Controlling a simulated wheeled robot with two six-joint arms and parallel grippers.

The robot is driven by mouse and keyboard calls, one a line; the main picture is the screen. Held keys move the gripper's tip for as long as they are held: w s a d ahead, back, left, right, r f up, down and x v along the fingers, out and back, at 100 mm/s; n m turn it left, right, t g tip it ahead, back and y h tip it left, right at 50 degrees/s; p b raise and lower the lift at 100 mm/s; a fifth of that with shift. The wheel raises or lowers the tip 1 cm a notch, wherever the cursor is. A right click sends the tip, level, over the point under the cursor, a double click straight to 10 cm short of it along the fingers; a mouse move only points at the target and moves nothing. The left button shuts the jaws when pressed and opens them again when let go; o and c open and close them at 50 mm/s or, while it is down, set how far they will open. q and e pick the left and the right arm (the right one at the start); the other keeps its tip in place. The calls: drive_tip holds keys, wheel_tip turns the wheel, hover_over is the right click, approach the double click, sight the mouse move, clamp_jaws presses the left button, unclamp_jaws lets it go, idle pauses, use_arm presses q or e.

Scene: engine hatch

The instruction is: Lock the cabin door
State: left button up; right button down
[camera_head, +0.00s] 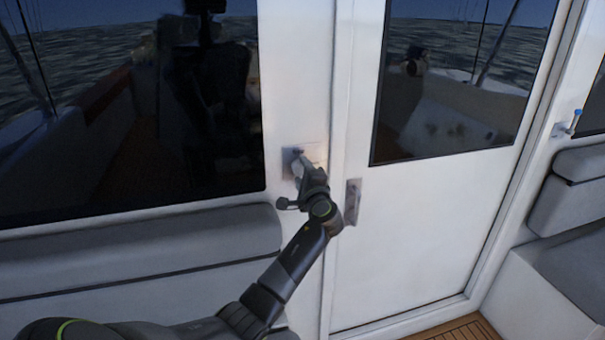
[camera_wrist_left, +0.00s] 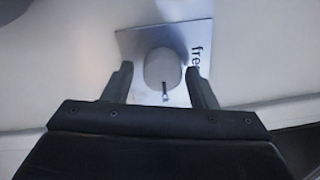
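The white cabin door (camera_head: 430,220) has a dark window and stands closed in its frame. A metal lock plate (camera_head: 288,160) is on the white panel left of the door. In the left wrist view the plate (camera_wrist_left: 135,45) carries a round grey knob (camera_wrist_left: 163,68) with a small key-like stub, and lettering that starts "fre". My left gripper (camera_head: 303,165) is at the plate, partly covering it. In the left wrist view its two fingers (camera_wrist_left: 160,85) are open on either side of the knob, with gaps visible. My right gripper is not in view.
A metal recessed handle plate (camera_head: 352,200) is on the door's left edge, close to my left wrist. Grey cushioned seats (camera_head: 140,250) line the wall at left, with more at right (camera_head: 565,205). A small blue-tipped lever (camera_head: 573,122) is on the right wall.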

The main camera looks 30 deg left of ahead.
use_arm(q)
drive_tip(key=shift+o, duration=0.6)
drive_tip(key=shift+r, duration=0.1)
drive_tip(key=b+v, duration=0.5)
drive_tip(key=v, duration=1.2)
drive_tip(key=shift+s+d, duration=0.15)
